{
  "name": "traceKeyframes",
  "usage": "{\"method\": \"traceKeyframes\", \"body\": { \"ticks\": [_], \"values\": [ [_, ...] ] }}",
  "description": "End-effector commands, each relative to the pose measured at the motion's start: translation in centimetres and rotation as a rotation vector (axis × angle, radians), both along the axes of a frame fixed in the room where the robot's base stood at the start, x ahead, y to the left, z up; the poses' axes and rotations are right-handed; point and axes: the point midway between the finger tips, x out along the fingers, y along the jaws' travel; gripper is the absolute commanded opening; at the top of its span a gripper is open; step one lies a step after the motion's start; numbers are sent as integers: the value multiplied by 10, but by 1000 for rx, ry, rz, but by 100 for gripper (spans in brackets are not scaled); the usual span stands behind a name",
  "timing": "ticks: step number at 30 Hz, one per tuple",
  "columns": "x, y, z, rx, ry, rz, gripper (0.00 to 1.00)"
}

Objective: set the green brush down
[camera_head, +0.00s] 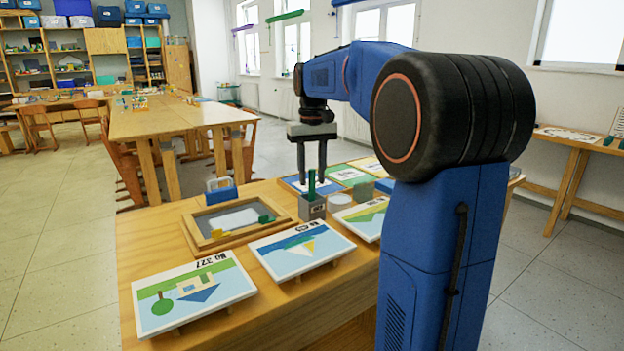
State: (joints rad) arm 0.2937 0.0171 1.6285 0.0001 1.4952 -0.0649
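The green brush (311,184) stands upright, its lower end in or behind the top of a small grey block-like holder (312,208) on the wooden table (150,235). My gripper (312,181) points down over the table. Its two dark fingers are apart, one to each side of the brush handle in the picture, with a gap visible on both sides. I cannot tell from this single view whether the fingers are level with the brush in depth or behind it. The brush's lower end is hidden.
A framed wooden tray (190,235) with small green and yellow pieces lies left of the holder. Picture boards (190,292) and (300,247) line the front edge. A blue lock-shaped object (221,192) stands behind the tray. A white round dish (339,202) sits right of the holder.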

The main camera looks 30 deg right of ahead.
Motion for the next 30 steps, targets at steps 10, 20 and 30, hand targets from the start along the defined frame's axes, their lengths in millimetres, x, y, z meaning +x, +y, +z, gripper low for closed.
{"method": "traceKeyframes", "body": {
  "ticks": [10,20,30],
  "values": [
    [1,0,66,-1,-3,0,34],
    [0,0,104,0,-1,0,34],
    [0,0,107,0,0,0,34]
  ]
}}
